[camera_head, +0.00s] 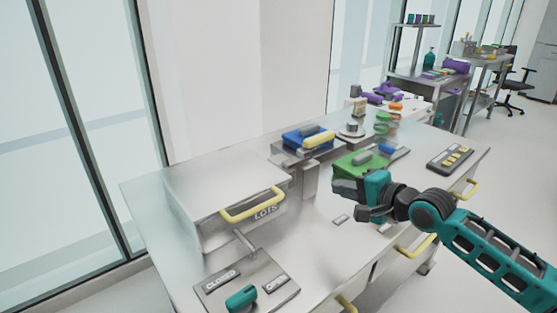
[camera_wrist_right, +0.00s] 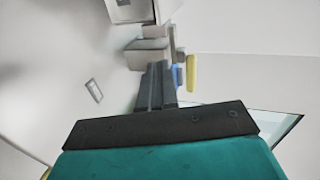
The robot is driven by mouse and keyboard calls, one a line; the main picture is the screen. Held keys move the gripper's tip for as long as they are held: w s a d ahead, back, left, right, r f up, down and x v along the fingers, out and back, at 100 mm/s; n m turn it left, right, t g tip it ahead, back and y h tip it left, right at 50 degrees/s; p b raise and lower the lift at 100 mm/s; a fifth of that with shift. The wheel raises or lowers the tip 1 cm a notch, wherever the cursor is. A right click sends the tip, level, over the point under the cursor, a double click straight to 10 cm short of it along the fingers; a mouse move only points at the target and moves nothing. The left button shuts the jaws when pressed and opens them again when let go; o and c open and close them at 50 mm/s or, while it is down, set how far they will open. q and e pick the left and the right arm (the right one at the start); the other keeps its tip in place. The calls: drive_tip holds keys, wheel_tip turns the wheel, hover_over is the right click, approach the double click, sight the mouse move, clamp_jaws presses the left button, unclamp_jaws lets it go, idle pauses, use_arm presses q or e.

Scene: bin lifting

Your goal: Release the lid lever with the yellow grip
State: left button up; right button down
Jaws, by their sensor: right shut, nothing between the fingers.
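A blue unit with a yellow grip (camera_head: 318,140) sits on a grey stand behind the box marked LOTS. The yellow grip lies along its top beside a grey part. In the right wrist view the yellow grip (camera_wrist_right: 191,76) shows just right of the fingertips, with blue beside it. My right gripper (camera_head: 345,188) is shut and empty, in front and to the right of the stand, above the table. Its dark fingers (camera_wrist_right: 157,68) lie together in the wrist view. Contact with the grip cannot be seen. My left gripper is not in view.
The LOTS box (camera_head: 195,195) has a yellow handle (camera_head: 254,205) at its front. A panel marked CLOSED and OPEN carries a teal knob (camera_head: 241,298). A green unit (camera_head: 358,162) stands behind my right gripper. A button panel (camera_head: 451,158) lies at right.

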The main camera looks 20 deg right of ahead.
sight(290, 165)
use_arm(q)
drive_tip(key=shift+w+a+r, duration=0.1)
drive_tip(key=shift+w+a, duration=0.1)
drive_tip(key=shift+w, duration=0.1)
use_arm(e)
drive_tip(key=shift+w+a+r+m, duration=0.1)
drive_tip(key=shift+w+r+m, duration=0.2)
drive_tip(key=shift+w+r, duration=0.3)
drive_tip(key=shift+s, duration=0.1)
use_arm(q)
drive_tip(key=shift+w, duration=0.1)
use_arm(e)
drive_tip(key=x, duration=0.4)
drive_tip(key=r+x, duration=0.1)
drive_tip(key=x, duration=0.9)
drive_tip(key=shift+a+r, duration=0.15)
drive_tip(key=shift+r, duration=0.05)
